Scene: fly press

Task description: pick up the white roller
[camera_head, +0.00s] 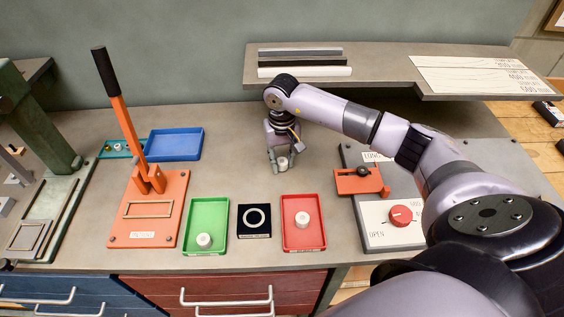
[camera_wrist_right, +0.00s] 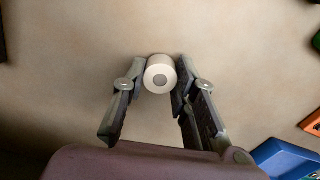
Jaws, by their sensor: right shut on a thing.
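The white roller (camera_head: 282,163) is between the fingers of my right gripper (camera_head: 281,158), over the bare middle of the grey bench. In the right wrist view the roller (camera_wrist_right: 160,68) is a short white cylinder with a grey centre on its end face. The fingertips of my right gripper (camera_wrist_right: 160,85) press on it from both sides. I cannot tell whether the roller still touches the bench. My left gripper is not in view.
A green tray (camera_head: 190,247) and a red tray (camera_head: 291,243) each hold a small white piece. A black pad with a ring (camera_head: 254,221) lies between them. An orange lever press (camera_head: 128,218) and a blue tray (camera_head: 175,146) stand left. A raised shelf (camera_head: 390,82) is behind my right arm.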

